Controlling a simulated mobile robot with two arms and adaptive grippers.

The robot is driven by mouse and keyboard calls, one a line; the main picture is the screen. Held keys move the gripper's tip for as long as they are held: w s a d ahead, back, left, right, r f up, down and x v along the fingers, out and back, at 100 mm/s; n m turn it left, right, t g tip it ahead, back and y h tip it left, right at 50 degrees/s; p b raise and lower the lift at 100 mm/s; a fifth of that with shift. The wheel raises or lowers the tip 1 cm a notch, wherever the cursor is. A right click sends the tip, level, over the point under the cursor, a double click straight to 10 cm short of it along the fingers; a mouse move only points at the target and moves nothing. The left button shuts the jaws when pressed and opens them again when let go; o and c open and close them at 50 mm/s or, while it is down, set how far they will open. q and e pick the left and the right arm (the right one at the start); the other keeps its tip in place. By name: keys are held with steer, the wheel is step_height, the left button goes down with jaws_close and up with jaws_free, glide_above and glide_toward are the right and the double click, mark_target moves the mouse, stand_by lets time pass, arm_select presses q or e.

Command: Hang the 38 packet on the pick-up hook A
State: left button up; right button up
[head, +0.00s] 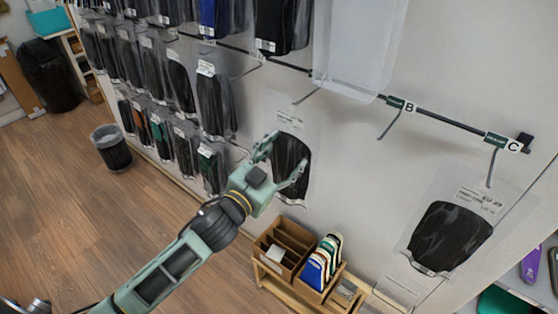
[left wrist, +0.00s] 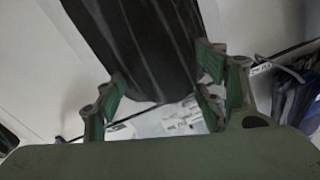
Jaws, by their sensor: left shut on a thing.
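A clear packet (head: 291,152) with a black insole and a white label hangs upright in my left gripper (head: 281,161), in front of the white wall. The fingers are shut on its sides. In the left wrist view, the fingers (left wrist: 162,85) grip both sides of the dark insole (left wrist: 150,40); the label's print is too small to read. A bare hook (head: 307,96) sticks out above the packet, apart from it. No letter A is readable; a translucent sheet (head: 360,40) covers the rail near there. My right gripper is not in view.
Hook B (head: 390,125) is bare. Hook C (head: 491,168) carries a packet with a black insole (head: 450,237). Rows of packets (head: 215,105) hang at left.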

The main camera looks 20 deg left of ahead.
mark_target(287, 157)
arm_select(q)
steer(key=shift+x, duration=0.85)
steer(key=shift+w+d+f+b, duration=0.3)
steer(key=shift+w+f, duration=0.2)
steer(key=shift+w, duration=0.1)
steer(key=o, duration=1.6)
steer(key=shift+o, duration=0.2)
steer(key=shift+f, duration=0.1)
